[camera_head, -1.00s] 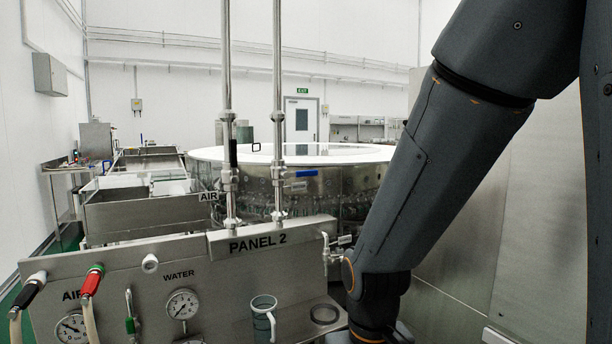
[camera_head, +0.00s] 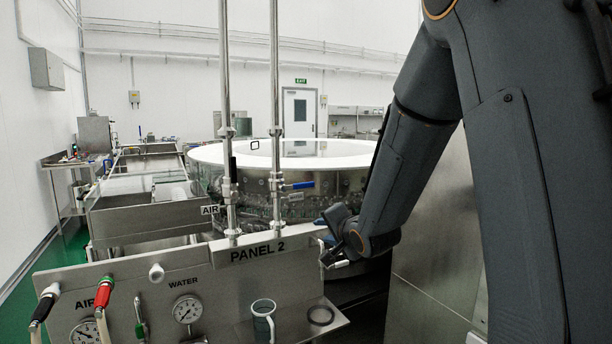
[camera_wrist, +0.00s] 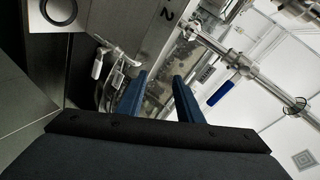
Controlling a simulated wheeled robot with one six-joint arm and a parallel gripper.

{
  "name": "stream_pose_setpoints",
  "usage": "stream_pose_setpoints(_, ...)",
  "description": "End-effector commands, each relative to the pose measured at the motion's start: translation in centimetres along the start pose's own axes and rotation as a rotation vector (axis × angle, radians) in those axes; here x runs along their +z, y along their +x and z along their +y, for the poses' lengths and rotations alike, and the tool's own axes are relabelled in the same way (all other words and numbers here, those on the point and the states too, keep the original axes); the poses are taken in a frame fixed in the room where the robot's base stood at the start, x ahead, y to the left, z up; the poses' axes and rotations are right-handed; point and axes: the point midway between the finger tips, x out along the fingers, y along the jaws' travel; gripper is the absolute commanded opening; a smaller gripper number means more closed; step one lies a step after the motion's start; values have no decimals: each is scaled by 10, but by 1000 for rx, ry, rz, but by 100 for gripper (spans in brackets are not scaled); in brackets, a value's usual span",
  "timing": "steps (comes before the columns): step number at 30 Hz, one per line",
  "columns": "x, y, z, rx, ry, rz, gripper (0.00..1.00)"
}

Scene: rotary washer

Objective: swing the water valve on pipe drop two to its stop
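The blue-handled valve (camera_head: 299,185) sits on the right one of two vertical pipes above Panel 2. Its lever points right, roughly level, across the pipe. In the wrist view the blue lever (camera_wrist: 220,92) lies to the right of my fingers, apart from them. My gripper (camera_wrist: 160,85) is open and empty, with two blue fingers spread. In the head view my gripper (camera_head: 322,224) is at the panel's right end, below and right of the blue lever. Its fingertips are small and partly hidden there.
The left pipe carries a black-handled valve (camera_head: 233,169) by an AIR label. A small tap (camera_head: 330,258) projects from the panel's right end, close below my gripper. A mug (camera_head: 263,318) stands on the panel's shelf. The large round washer (camera_head: 330,180) stands behind the pipes.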

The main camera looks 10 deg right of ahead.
Motion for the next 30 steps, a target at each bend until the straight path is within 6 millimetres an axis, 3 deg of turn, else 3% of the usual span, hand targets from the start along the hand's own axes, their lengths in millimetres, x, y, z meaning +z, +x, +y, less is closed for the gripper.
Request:
stream_pose_setpoints(1,-12,1,-24,-78,73,4,33)
stream_pose_setpoints(3,-21,3,-52,-187,174,-9,33)
stream_pose_setpoints(6,-30,1,-80,-301,283,-41,33)
stream_pose_setpoints(9,-34,-1,-95,-365,348,-68,33)
stream_pose_setpoints(14,-36,5,-105,-394,376,-83,33)
stream_pose_setpoints(24,-34,50,-124,-392,375,-83,33)
stream_pose_setpoints(30,-34,67,-130,-391,375,-81,33)
